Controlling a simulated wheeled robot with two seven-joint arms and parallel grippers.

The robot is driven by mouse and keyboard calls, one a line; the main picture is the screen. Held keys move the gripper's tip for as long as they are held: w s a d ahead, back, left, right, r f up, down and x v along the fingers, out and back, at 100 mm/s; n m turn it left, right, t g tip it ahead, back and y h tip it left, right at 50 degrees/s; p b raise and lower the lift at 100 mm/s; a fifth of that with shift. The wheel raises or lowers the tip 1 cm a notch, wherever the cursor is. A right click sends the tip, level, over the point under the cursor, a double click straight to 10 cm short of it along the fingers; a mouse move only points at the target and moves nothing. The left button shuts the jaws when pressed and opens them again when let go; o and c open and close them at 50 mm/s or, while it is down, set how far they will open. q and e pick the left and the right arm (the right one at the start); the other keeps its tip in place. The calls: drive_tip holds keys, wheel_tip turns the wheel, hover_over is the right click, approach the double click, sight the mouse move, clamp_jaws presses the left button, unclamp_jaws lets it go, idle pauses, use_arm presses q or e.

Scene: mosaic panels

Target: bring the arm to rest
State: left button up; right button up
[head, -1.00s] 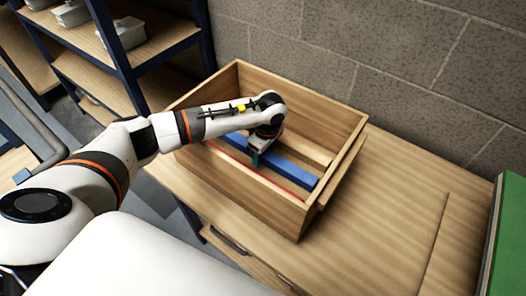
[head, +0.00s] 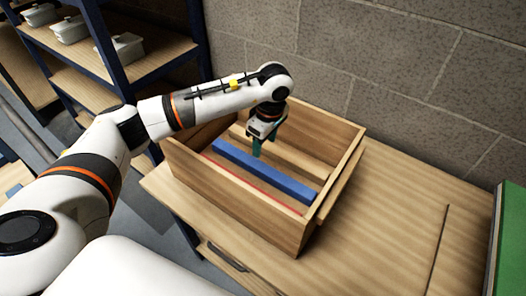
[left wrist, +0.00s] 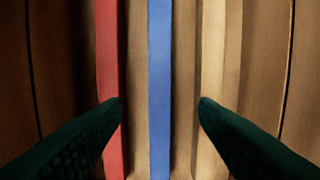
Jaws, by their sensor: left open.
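My left arm (head: 210,103) reaches in from the left over an open wooden box. My left gripper (head: 257,150) points down above the inside of the box, open and empty. Its two dark green fingers show in the left wrist view (left wrist: 160,100), apart, with the blue bar (left wrist: 159,60) below and between them. In the head view the blue bar (head: 285,183) lies in the box, with a thin red strip (head: 270,193) in front and a pale wooden strip (head: 295,160) behind. My right gripper is out of view.
The wooden box (head: 235,210) stands on a wooden bench (head: 395,215) against a grey block wall (head: 420,70). A dark blue shelf rack (head: 100,30) with several grey containers is at upper left. A green panel (head: 510,240) is at the right edge. The bench right of the box is mostly clear.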

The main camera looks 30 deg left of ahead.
use_arm(q)
drive_tip(key=shift+r, duration=0.35)
